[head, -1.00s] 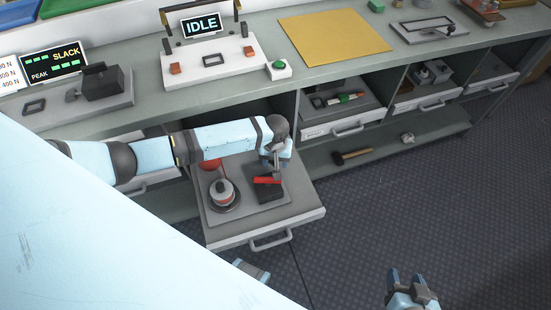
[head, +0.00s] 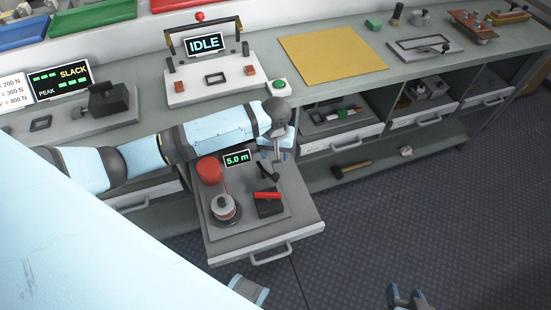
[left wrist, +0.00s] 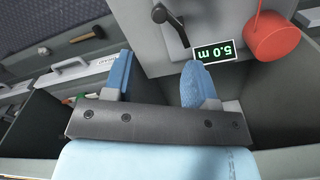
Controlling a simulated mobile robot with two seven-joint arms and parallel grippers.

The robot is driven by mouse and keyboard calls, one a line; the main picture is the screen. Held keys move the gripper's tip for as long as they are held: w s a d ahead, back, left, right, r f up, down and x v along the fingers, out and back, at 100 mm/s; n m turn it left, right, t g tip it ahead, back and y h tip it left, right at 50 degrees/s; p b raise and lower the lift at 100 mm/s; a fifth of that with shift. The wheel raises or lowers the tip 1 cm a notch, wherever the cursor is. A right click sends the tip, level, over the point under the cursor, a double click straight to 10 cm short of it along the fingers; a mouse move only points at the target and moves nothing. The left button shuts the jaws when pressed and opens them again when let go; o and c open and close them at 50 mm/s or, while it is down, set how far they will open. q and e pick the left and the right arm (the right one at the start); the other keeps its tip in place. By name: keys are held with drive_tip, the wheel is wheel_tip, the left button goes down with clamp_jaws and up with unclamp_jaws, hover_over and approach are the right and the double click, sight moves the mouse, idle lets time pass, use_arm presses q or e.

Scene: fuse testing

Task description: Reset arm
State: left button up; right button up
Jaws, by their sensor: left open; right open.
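My left arm reaches in from the left in the head view. Its gripper (head: 276,148) is over the back right part of an open drawer (head: 262,240). In the left wrist view the left gripper (left wrist: 157,68) has its two blue fingers apart, with nothing between them. My right gripper (head: 409,297) is at the bottom edge of the head view, low over the floor, open and apparently empty.
The drawer holds a red round part (head: 209,170), a spool (head: 223,207), a black block with a red lever (head: 268,206), a black lever (head: 266,171) and a "5.0 m" display (head: 236,159). An "IDLE" tester (head: 204,84) and yellow mat (head: 330,55) are on the bench.

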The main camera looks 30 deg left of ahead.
use_arm(q)
drive_tip(key=shift+r, duration=0.4)
use_arm(e)
drive_tip(key=shift+f, duration=0.1)
use_arm(q)
drive_tip(key=shift+f, duration=0.1)
use_arm(e)
drive_tip(key=shift+w, duration=0.1)
use_arm(q)
drive_tip(key=s+d+f+m+t+h, duration=0.25)
drive_tip(key=s+d+t, duration=0.2)
drive_tip(key=s, duration=0.25)
drive_tip(key=s+d+f+m+t+h, duration=0.2)
drive_tip(key=s+d+m+t, duration=0.1)
drive_tip(key=s+d, duration=0.3)
drive_tip(key=s+a+r+t, duration=0.1)
drive_tip(key=s+a+t, duration=0.2)
drive_tip(key=s, duration=0.3)
wheel_tip(320, 180, up, 14)
drive_tip(key=s+a+m+y+p, duration=0.1)
drive_tip(key=p, duration=1.5)
drive_tip(key=shift+a+r+m+p, duration=0.25)
drive_tip(key=shift+a+m+p, duration=0.05)
drive_tip(key=shift+m+p, duration=0.1)
use_arm(e)
wheel_tip(320, 180, up, 14)
drive_tip(key=s+d, duration=0.1)
drive_tip(key=shift+n, duration=0.3)
